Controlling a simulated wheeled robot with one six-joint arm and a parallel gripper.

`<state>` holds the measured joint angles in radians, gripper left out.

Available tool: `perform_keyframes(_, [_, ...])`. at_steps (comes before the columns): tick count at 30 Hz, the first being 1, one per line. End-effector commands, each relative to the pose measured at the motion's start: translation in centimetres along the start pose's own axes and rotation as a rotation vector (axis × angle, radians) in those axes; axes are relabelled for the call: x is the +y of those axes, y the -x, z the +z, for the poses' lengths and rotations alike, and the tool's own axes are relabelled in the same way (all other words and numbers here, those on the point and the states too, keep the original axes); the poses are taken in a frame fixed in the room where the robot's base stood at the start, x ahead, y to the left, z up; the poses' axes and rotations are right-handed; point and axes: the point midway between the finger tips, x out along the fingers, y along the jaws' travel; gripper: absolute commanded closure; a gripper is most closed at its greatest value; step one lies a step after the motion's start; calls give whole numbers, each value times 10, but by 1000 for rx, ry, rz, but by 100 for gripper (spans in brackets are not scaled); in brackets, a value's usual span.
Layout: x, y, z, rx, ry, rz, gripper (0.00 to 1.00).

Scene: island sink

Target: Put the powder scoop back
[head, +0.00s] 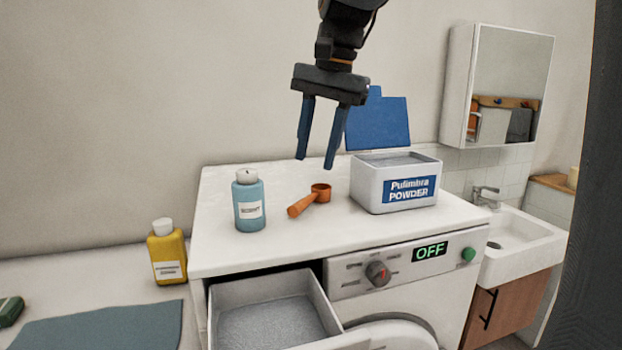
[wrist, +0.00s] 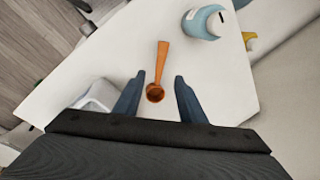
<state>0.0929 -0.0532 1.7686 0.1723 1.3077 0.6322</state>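An orange powder scoop (head: 309,201) lies on the white top of the washing machine (head: 290,245), its handle toward the front left and its cup toward the back right. My gripper (head: 315,164) is open and empty, in the air above the scoop. In the wrist view the scoop (wrist: 159,72) shows between and beyond my two fingers (wrist: 156,82). A white powder box (head: 370,190) with a blue label stands right of the scoop. Its blue lid (head: 378,124) is raised, and grey-white powder shows inside.
A blue bottle (head: 249,203) stands left of the scoop on the machine. The detergent drawer (head: 215,306) is pulled out with grey powder in it. A yellow bottle (head: 167,255) stands lower left. A sink (head: 522,243) is at right.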

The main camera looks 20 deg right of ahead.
Motion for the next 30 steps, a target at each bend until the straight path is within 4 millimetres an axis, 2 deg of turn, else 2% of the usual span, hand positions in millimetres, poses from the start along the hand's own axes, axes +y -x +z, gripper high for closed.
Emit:
perform_keyframes(3, [0, 14, -1, 2, 0, -1, 63])
perform_keyframes(7, [0, 23, 0, 0, 0, 0, 63])
perform_keyframes(23, [0, 27, 0, 0, 0, 0, 63])
perform_keyframes(26, [0, 38, 3, 0, 0, 0, 63])
perform_keyframes(30, [-1, 66, 8, 0, 1, 0, 63])
